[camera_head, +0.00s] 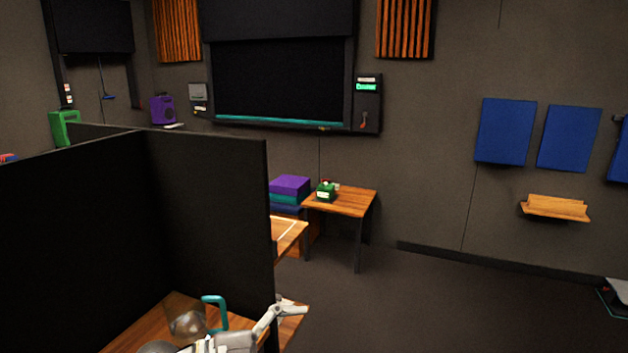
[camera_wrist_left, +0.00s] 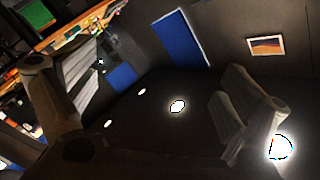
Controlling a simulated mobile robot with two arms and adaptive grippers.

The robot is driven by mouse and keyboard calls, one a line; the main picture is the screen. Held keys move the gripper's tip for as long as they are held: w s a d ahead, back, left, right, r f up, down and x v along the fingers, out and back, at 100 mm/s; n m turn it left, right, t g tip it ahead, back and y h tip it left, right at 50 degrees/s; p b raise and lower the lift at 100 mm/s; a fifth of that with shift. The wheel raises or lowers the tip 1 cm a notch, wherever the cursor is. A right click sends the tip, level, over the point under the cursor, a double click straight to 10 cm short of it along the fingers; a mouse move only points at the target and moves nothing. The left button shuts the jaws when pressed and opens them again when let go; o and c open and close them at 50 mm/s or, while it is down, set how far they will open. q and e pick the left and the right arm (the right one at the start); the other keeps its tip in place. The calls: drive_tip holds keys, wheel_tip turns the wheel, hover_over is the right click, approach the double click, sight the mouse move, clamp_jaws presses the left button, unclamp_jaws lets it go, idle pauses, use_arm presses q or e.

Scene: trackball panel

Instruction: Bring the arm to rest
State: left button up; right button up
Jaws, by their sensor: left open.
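My left gripper (camera_head: 240,338) shows at the bottom edge of the head view, pale grey and partly cut off, low over the wooden desk. In the left wrist view its fingers (camera_wrist_left: 140,95) stand wide apart with nothing between them. A clear domed piece (camera_head: 187,322) and a teal handle-like loop (camera_head: 215,303) are on the desk just beyond the gripper. A grey rounded thing is cut off at the bottom edge beside it. I cannot make out a trackball for certain. My right gripper is not in view.
Black partition walls (camera_head: 215,200) enclose the desk (camera_head: 165,312) on the left and back. The dark floor (camera_head: 450,310) on the right is clear.

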use_arm(q)
drive_tip(key=w+a+r+n+t+y, duration=0.35)
drive_tip(key=a+r+n+t, duration=0.35)
drive_tip(key=n+t, duration=0.6)
drive_tip(key=s+a+f+n+g+y, duration=0.2)
drive_tip(key=s+a+f+n+y, duration=0.2)
drive_tip(key=a+f+n+y, duration=0.9)
drive_tip(key=s+d+f+m+g, duration=0.1)
drive_tip(key=s+f+m+g, duration=0.1)
drive_tip(key=s+f+g, duration=0.65)
drive_tip(key=s+d+f+m+g, duration=0.15)
drive_tip(key=s+f+g, duration=0.25)
drive_tip(key=s+f, duration=1)
drive_tip(key=f, duration=0.9)
drive_tip(key=s+f, duration=0.2)
drive_tip(key=f, duration=1)
drive_tip(key=s+a+f+g, duration=0.1)
drive_tip(key=s+a+f, duration=0.1)
drive_tip(key=s+f, duration=0.6)
drive_tip(key=s+a+f+m+g, duration=0.1)
drive_tip(key=s+a+f, duration=0.1)
drive_tip(key=s+f, duration=0.6)
drive_tip(key=shift+s+f, duration=0.25)
drive_tip(key=shift+s, duration=0.15)
